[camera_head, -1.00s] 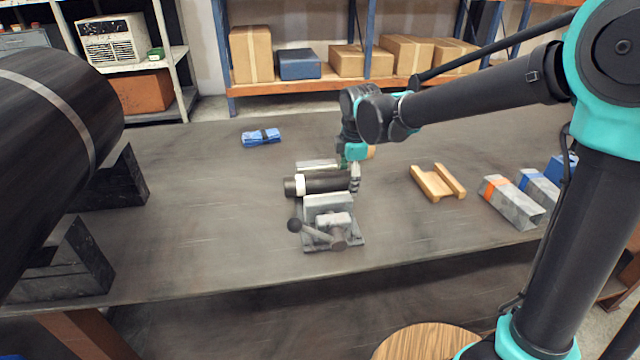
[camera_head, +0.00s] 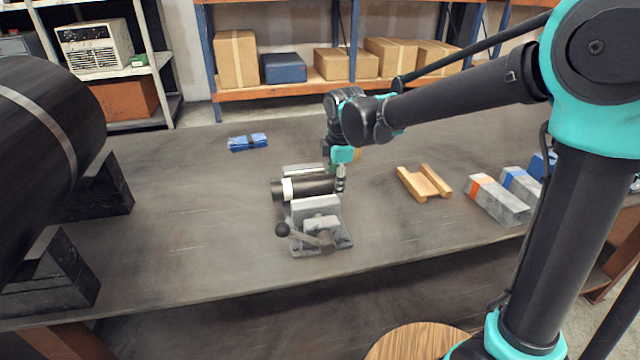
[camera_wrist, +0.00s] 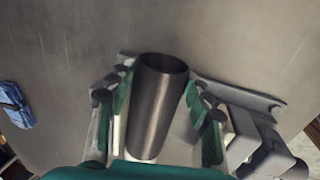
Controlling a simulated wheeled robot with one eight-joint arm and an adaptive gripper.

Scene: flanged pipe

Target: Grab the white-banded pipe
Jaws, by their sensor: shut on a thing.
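The white-banded pipe (camera_head: 312,187) is a short dark cylinder with a white band near its left end. It lies level across the grey vise (camera_head: 318,208) on the bench. My gripper (camera_head: 340,180) is at the pipe's right end, shut on it. In the wrist view the pipe (camera_wrist: 158,105) shows as a bare dark metal tube with an open end. The green-padded fingers of my gripper (camera_wrist: 160,100) stand on both sides of it. The white band does not show in the wrist view. I cannot tell whether the vise jaws touch the pipe.
The vise handle (camera_head: 300,236) sticks out at the front left. A wooden cradle (camera_head: 424,183) and banded grey blocks (camera_head: 498,200) lie to the right. A blue bundle (camera_head: 248,142) lies behind. A large dark pipe (camera_head: 40,150) on black V-blocks fills the left.

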